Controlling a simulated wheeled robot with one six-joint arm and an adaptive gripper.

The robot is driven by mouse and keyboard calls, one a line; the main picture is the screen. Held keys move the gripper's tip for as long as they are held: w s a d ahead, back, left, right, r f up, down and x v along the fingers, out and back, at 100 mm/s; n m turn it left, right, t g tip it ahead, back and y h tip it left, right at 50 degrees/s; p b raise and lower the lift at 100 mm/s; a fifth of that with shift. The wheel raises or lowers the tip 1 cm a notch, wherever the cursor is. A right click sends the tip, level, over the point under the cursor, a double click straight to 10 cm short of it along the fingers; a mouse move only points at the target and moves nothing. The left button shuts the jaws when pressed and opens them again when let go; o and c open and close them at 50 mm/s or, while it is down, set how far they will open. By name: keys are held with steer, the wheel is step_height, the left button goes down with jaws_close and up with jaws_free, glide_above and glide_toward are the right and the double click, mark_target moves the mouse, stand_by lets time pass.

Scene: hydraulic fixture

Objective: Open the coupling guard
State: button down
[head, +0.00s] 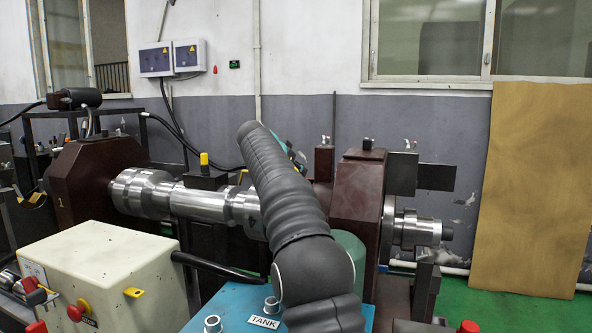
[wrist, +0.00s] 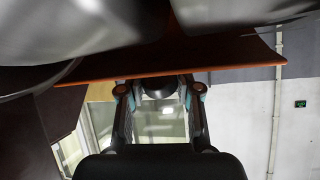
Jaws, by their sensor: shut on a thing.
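A dark sheet with an orange edge, which looks like the coupling guard (wrist: 235,52), spans the upper part of the wrist view beside large metal round parts. My gripper (wrist: 158,82) reaches up to this sheet, its two fingers on either side of a small dark part at the sheet's edge. The jaws are shut on the guard there; the exact contact is partly hidden. In the head view my arm crosses in front of the steel shaft (head: 200,203) and hides the guard and my gripper.
A brown bearing block (head: 358,200) stands right of my arm, another (head: 85,180) at the left end of the shaft. A cream control box (head: 95,265) and a blue tank top (head: 235,300) stand in front.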

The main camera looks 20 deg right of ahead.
steer(key=c, duration=1.1)
jaws_free()
steer(key=shift+w+a+f, duration=0.1)
steer(key=shift+a+f, duration=0.1)
steer(key=shift+f, duration=0.05)
steer(key=shift+o, duration=1.4)
steer(key=shift+a, duration=0.1)
steer(key=shift+d+r, duration=0.1)
steer(key=shift+d, duration=0.15)
steer(key=v, duration=1.2)
